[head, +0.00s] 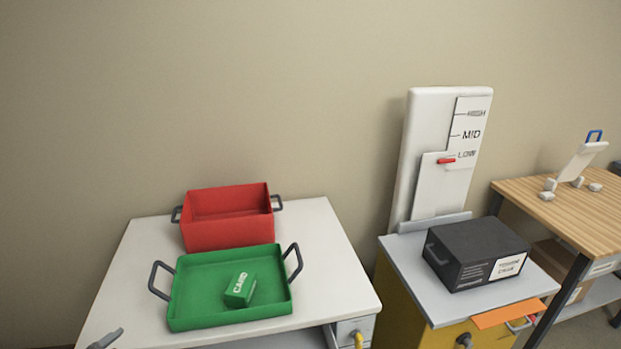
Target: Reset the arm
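A grey tip at the bottom left edge, over the white table's front corner, looks like part of my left gripper (105,339). The rest of it is cut off, so I cannot tell if it is open or shut. I see nothing held there. My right gripper is not clearly visible. A small dark piece (465,340) shows at the bottom edge before the yellow cabinet; I cannot tell what it is.
On the white table (325,245) are a red bin (228,232) and a green tray (205,318) holding a green CARD box (240,288). Right stand a black box (470,250) on a grey-topped cabinet (405,262), a level gauge (425,130) and a wooden table (545,190).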

